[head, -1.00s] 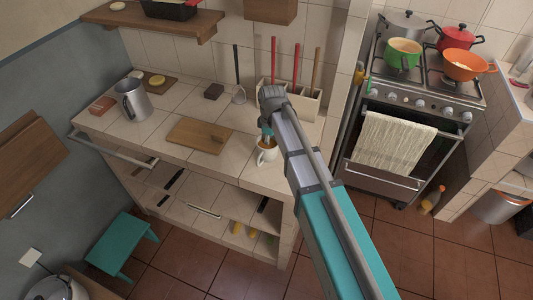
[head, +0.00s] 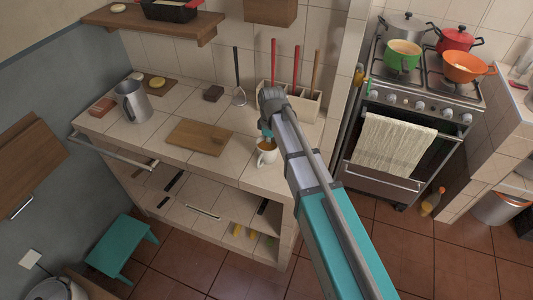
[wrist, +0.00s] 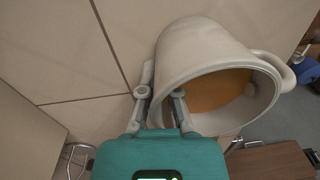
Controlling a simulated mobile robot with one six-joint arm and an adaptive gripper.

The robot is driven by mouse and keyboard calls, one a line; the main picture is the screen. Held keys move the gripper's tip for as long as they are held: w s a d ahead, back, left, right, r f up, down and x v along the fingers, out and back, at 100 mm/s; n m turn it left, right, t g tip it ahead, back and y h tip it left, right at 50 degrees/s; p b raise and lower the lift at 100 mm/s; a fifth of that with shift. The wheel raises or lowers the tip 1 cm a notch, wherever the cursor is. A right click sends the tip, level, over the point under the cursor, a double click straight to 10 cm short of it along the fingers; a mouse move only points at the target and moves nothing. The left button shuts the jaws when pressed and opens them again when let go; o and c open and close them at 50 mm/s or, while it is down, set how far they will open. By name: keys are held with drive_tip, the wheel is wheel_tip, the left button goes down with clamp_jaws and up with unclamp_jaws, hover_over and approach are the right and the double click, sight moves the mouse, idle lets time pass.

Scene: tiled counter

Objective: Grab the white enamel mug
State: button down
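The white mug (head: 267,157) stands upright near the front edge of the tiled counter, with orange-brown inside. My gripper (head: 266,137) is right at its rim, pointing down, partly hidden by my arm. In the wrist view the mug (wrist: 205,50) fills the upper right, its handle at the right. My gripper (wrist: 163,85) has its fingers apart, one just outside the mug's wall and the other at the mouth. The wall seems to lie between them. Whether either finger presses on it cannot be made out.
A wooden board (head: 190,134) lies left of the mug, with a grey metal pitcher (head: 133,102) farther left. A wooden utensil holder (head: 305,105) stands behind my arm. A stove with pots (head: 440,90) is at the right. Bare tiles lie between the board and the mug.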

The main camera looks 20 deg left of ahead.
sight(274, 160)
drive_tip(key=shift+r, duration=0.1)
idle(0.3)
wheel_tip(274, 160, up, 3)
drive_tip(key=p, duration=0.2)
drive_tip(key=shift+f+p, duration=0.2)
drive_tip(key=shift+p, duration=0.2)
drive_tip(key=s+d+r+p, duration=0.8)
drive_tip(key=s+r+p, duration=0.2)
drive_tip(key=s, duration=0.1)
drive_tip(key=shift+s, duration=0.25)
